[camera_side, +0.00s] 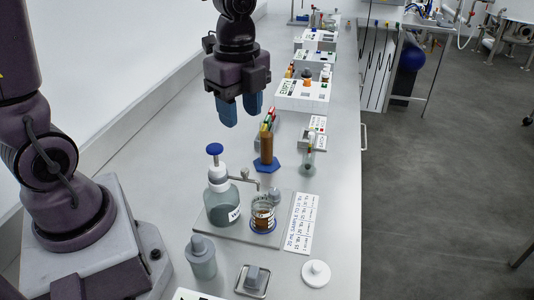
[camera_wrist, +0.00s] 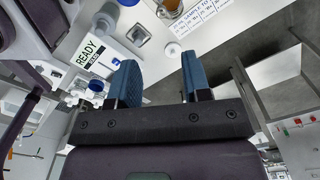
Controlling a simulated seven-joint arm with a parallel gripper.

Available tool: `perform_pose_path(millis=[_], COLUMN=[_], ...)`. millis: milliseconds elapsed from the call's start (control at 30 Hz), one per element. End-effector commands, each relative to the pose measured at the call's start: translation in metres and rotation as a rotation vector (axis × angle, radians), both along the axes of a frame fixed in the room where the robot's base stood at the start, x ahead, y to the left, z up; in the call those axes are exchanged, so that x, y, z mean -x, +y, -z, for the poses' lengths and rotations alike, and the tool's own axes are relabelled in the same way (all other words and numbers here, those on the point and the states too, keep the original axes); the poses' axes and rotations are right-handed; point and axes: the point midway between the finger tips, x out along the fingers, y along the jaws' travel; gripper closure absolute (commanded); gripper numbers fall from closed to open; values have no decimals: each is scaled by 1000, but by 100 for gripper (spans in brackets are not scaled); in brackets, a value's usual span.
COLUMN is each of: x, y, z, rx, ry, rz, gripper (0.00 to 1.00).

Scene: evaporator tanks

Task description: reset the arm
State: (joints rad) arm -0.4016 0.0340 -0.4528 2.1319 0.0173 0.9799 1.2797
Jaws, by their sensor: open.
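My gripper (camera_side: 240,110) hangs above the bench in the side view, fingers pointing down and held apart. Its two blue fingers also show in the wrist view (camera_wrist: 160,85), with a clear gap and nothing between them. It touches nothing that I can see. A pump bottle with a blue knob (camera_side: 222,203) and a small glass of brown liquid (camera_side: 263,217) stand on a grey plate (camera_side: 262,240) nearer the front.
A grey jar (camera_side: 201,257), a small square dish (camera_side: 253,281) and a white round lid (camera_side: 316,273) stand at the front. White boxes (camera_side: 303,96) line the bench behind. The bench (camera_side: 150,160) left of the plate is clear. A white wall edges the left side.

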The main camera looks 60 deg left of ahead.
Motion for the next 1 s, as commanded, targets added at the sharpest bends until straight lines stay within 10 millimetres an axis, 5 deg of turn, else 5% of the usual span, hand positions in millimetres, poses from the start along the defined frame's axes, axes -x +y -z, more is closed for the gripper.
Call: perform_pose_path(millis=[167, 433, 667, 1000], x=[23, 77, 102, 104], y=[16, 23, 19, 13], z=[-7, -48, -69, -77], rx=[-29, 121, 294, 330], ry=[-55, -296, -391, -415], rz=[-537, -1273, -1347, -1312], gripper=[56, 56, 56, 56])
